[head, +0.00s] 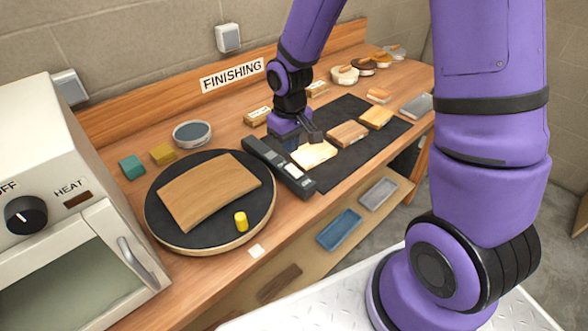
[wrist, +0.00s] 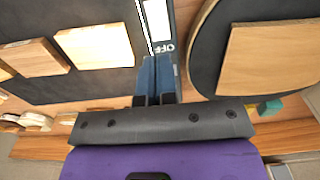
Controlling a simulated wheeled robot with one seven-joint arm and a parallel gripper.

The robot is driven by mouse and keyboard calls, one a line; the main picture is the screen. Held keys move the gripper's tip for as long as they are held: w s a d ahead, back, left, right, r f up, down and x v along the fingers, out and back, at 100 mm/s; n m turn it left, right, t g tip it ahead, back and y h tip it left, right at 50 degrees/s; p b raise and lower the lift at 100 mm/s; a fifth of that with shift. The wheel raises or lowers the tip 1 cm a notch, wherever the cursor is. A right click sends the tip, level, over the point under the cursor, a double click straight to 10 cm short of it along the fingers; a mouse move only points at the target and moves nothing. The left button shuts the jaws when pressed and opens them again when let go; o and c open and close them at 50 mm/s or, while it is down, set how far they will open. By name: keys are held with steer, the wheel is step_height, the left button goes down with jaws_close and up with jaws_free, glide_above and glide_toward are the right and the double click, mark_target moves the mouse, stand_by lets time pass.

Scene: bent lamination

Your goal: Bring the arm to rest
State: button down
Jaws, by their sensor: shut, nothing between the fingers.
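My gripper (head: 306,137) is shut and empty, above the bench beside a dark device with a light display (head: 279,165). In the wrist view its fingers (wrist: 157,80) are together in front of that device, where the letters "OFF" show. I cannot tell whether the fingertips touch it. My purple arm reaches from the right over the back of the bench.
A round black turntable (head: 165,215) bears a curved wooden panel (head: 210,190) and a yellow cylinder (head: 241,221). A dark mat (head: 352,162) holds several wood samples. A white oven (head: 60,190) stands at left. Trays (head: 340,229) lie on the lower shelf.

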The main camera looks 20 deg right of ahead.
steer(key=shift+r, duration=0.6)
steer(key=shift+r, duration=0.15)
steer(key=s+d+r+m+t, duration=0.1)
steer(key=s+d+r+t, duration=0.1)
steer(key=s+r, duration=0.8)
steer(key=s+d+r+m+t, duration=0.2)
steer(key=s+d+r, duration=0.3)
steer(key=s+r, duration=0.6)
step_height(320, 180, up, 5)
steer(key=shift+f+m+t, duration=0.1)
steer(key=shift+m+t, duration=0.2)
steer(key=shift+t, duration=0.3)
steer(key=shift+w+a, duration=0.1)
